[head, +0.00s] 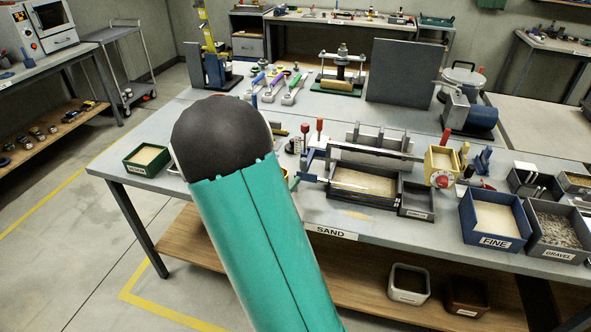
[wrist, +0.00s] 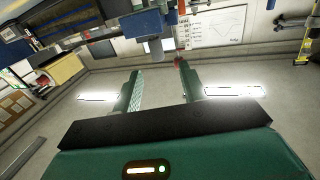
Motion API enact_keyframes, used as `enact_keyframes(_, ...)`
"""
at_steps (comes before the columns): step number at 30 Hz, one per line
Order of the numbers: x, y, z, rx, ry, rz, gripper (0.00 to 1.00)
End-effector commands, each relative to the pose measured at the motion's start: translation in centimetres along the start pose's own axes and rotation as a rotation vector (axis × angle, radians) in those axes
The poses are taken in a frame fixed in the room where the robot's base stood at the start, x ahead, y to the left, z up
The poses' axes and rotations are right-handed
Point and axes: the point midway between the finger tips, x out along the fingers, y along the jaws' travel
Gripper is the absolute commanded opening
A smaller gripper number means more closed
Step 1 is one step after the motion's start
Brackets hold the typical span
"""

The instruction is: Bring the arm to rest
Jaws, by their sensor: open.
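My arm shows in the head view as a teal link with a black rounded end, raised in front of the left part of the workbench (head: 385,238). My gripper is not visible in the head view. In the wrist view my gripper (wrist: 160,82) is open, its two green fingers apart with nothing held between them. Beyond the fingers are a grey surface, a whiteboard (wrist: 217,28) and a blue block-like part (wrist: 147,22). The fingers appear clear of these things.
The bench holds a sand tank (head: 362,186), a blue FINE bin (head: 493,240), a GRAVEL bin (head: 562,252) and a green bin (head: 148,159). A tall grey panel (head: 404,72) stands behind. My arm hides part of the bench's left side. Open floor lies at left.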

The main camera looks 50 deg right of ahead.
Motion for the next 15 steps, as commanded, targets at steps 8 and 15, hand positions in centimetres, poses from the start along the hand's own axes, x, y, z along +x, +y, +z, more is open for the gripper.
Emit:
enact_keyframes(8,-2.7,0.0,0.0,0.0,-0.001,-0.001,0.42)
enact_keyframes(15,-2.8,0.0,0.0,0.0,-0.001,0.001,0.42)
